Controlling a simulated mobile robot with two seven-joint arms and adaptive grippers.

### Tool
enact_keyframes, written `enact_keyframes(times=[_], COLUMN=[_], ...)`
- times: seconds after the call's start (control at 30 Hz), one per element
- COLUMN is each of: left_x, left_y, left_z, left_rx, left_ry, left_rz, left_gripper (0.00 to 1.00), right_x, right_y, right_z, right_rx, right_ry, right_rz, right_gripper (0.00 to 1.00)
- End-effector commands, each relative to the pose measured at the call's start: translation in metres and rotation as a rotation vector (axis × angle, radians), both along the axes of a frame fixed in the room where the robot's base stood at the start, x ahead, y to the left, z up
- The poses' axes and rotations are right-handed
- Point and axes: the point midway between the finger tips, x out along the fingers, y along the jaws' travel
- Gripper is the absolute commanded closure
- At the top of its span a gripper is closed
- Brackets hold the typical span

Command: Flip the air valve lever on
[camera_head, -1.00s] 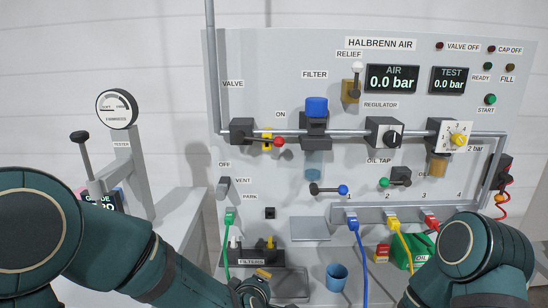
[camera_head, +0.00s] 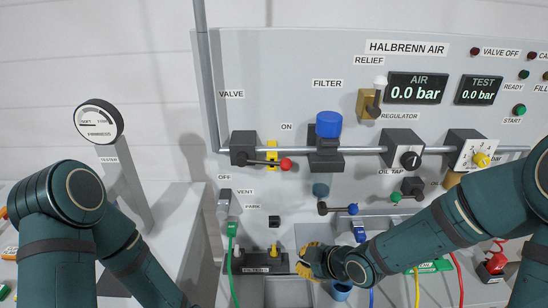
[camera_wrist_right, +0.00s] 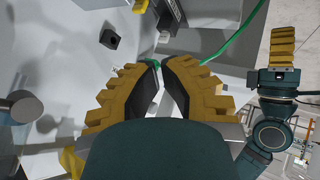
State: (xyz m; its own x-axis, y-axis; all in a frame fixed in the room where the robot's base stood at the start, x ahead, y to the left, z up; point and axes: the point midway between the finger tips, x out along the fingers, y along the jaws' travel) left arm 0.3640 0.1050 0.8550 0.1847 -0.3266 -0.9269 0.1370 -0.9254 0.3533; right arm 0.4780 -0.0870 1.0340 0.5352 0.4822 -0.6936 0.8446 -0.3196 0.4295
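The air valve (camera_head: 243,146) is a dark block at the left end of the panel's pipe. Its lever lies roughly level, pointing right, with a red knob (camera_head: 286,164) at its end. The ON label (camera_head: 287,126) is above the knob; the OFF label (camera_head: 224,177) is below the valve. My right gripper (camera_head: 300,262) is well below the lever, near the bottom of the panel, touching nothing I can make out.
A yellow bracket (camera_head: 272,155) sits behind the lever. The filter (camera_head: 328,125) with its blue cap is just right of the knob. Green, blue, yellow and red cables hang low on the panel. A blue cup (camera_head: 342,291) is partly hidden by my right arm.

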Motion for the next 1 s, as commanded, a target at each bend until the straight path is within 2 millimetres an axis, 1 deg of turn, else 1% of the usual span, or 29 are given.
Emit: enact_keyframes(times=[0.03, 0.07, 0.1, 0.17, 0.2, 0.3, 0.4, 0.5, 0.6, 0.77, 0.9, 1.0], left_x=[0.0, 0.0, 0.0, 0.001, 0.001, 0.001, 0.001, 0.001, 0.001, 0.001, 0.001, 0.0], left_y=[0.0, 0.0, 0.0, 0.0, 0.0, 0.0, 0.0, 0.0, 0.0, -0.001, -0.001, -0.002], left_z=[0.001, 0.001, 0.001, 0.001, 0.001, 0.001, 0.001, 0.0, -0.002, -0.014, -0.026, -0.03], left_rx=[0.0, 0.0, 0.0, 0.0, 0.0, 0.0, 0.0, 0.0, 0.0, 0.002, 0.005, 0.005], left_ry=[-0.001, -0.001, -0.001, -0.002, -0.002, -0.002, -0.001, -0.002, -0.002, -0.001, -0.001, 0.002], left_rz=[0.001, 0.001, 0.001, 0.002, 0.002, 0.002, 0.003, 0.002, 0.002, 0.002, 0.002, 0.001], left_gripper=[1.0, 1.0, 1.0, 1.0, 1.0, 1.0, 1.0, 1.0, 1.0, 1.0, 1.0, 1.0], right_x=[0.009, 0.012, 0.014, 0.016, 0.015, 0.01, 0.005, 0.002, 0.005, 0.019, 0.037, 0.05], right_y=[0.006, 0.01, 0.015, 0.022, 0.026, 0.034, 0.038, 0.041, 0.045, 0.058, 0.074, 0.085], right_z=[0.036, 0.054, 0.078, 0.112, 0.133, 0.175, 0.201, 0.214, 0.215, 0.204, 0.193, 0.187], right_rx=[-0.066, -0.11, -0.172, -0.265, -0.326, -0.462, -0.558, -0.609, -0.624, -0.622, -0.619, -0.62], right_ry=[-0.143, -0.225, -0.335, -0.49, -0.585, -0.781, -0.908, -0.972, -0.989, -0.986, -0.985, -0.984], right_rz=[0.111, 0.182, 0.271, 0.39, 0.462, 0.597, 0.683, 0.724, 0.737, 0.738, 0.736, 0.735], right_gripper=[1.0, 1.0, 1.0, 1.0, 1.0, 1.0, 1.0, 1.0, 1.0, 1.0, 1.0, 1.0])
